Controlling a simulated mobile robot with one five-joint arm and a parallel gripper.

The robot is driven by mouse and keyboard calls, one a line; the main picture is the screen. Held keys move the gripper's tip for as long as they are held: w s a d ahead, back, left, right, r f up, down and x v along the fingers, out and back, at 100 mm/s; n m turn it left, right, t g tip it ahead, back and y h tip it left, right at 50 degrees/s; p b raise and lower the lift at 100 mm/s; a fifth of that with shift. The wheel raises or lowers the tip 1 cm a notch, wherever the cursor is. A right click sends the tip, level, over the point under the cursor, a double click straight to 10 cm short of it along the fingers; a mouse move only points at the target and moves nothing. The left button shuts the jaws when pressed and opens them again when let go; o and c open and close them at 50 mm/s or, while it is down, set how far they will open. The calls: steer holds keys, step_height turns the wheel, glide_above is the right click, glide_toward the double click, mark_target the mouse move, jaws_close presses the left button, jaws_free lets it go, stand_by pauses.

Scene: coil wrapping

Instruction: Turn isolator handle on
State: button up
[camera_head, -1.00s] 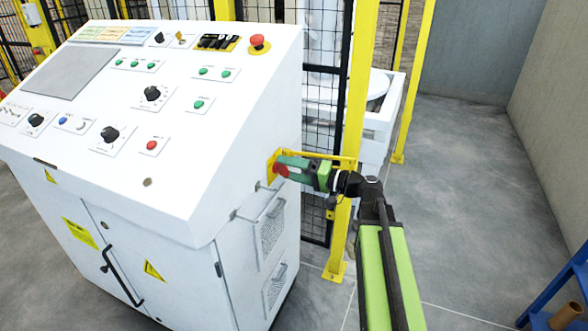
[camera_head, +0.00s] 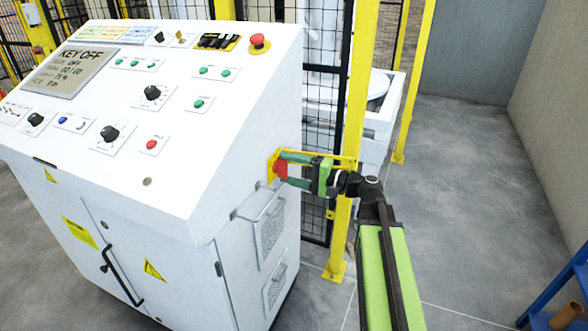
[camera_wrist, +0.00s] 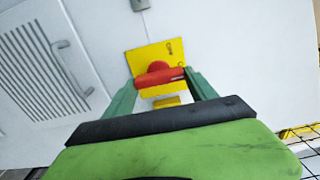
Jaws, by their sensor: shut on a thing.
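The red isolator handle (camera_head: 281,168) sits on a yellow plate (camera_head: 272,160) on the right side of the white control cabinet (camera_head: 240,135). In the wrist view the red handle (camera_wrist: 160,74) lies across the yellow plate (camera_wrist: 147,58), nearly level in the picture. My gripper (camera_head: 291,169) reaches it from the right, with its green fingers on either side of the handle. In the wrist view my gripper (camera_wrist: 160,82) has one finger at each end of the handle and is shut on it. The cabinet's screen (camera_head: 72,72) is lit and reads "KEY OFF".
A yellow post (camera_head: 350,150) and black mesh fence stand just behind my gripper. Vent grilles (camera_head: 270,230) with handles are below the isolator. Open grey floor lies to the right. A blue frame (camera_head: 560,290) stands at the lower right.

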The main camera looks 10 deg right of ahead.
steer(key=shift+s+a, duration=0.1)
steer(key=shift+a, duration=0.05)
steer(key=o, duration=1.1)
steer(key=v, duration=1.7)
steer(key=shift+d, duration=0.2)
